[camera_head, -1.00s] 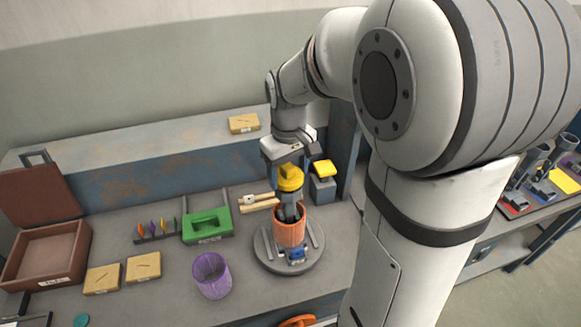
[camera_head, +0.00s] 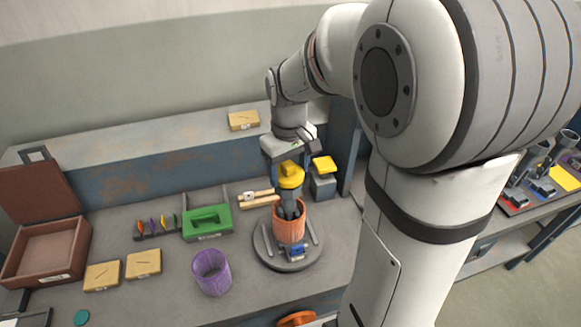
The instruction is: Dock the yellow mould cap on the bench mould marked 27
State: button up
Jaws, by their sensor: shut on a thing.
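My gripper (camera_head: 289,160) is shut on the yellow mould cap (camera_head: 291,178). It holds the cap from above, over the dark grey mould (camera_head: 289,207) that stands in an orange-brown sleeve (camera_head: 289,229). From this view I cannot tell whether the cap touches the mould. The sleeve stands on a round grey base (camera_head: 267,249) with a small blue part (camera_head: 297,251) at its front. I cannot read a 27 on any mould here. The fingers are mostly hidden by the gripper body and the cap.
Close behind on the right stands a grey block with a yellow top (camera_head: 324,165). A green carrier (camera_head: 208,222) and a purple cup (camera_head: 211,272) stand left of the base. An open brown box (camera_head: 47,255) is far left. Another bench (camera_head: 522,212) with several grey cylinders is at right.

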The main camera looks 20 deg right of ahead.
aim_at(290, 167)
jog(key=shift+f+b, duration=0.5)
jog(key=shift+f, duration=0.1)
dwell(0.5)
jog(key=o, duration=0.7)
jog(key=shift+r, duration=0.1)
jog(key=shift+r+p, duration=4.1)
jog(key=shift+r, duration=1.4)
jog(key=shift+s+f, duration=0.1)
jog(key=shift+s+f+b, duration=0.15)
jog(key=shift+s+b, duration=0.1)
jog(key=shift+b, duration=0.15)
jog(key=s+f+m+t+b, duration=0.1)
jog(key=s+f+b, duration=0.1)
jog(key=s, duration=0.2)
jog(key=s+f+m+t+b, duration=0.1)
jog(key=s+b, duration=0.2)
jog(key=s, duration=0.2)
jog(key=s+f+m+t+b, duration=0.1)
jog(key=s+f+b, duration=0.1)
jog(key=s, duration=0.2)
jog(key=shift+s+d+f+m+b, duration=0.1)
jog(key=shift+s+f+m+b, duration=0.25)
jog(key=shift+s+m, duration=0.05)
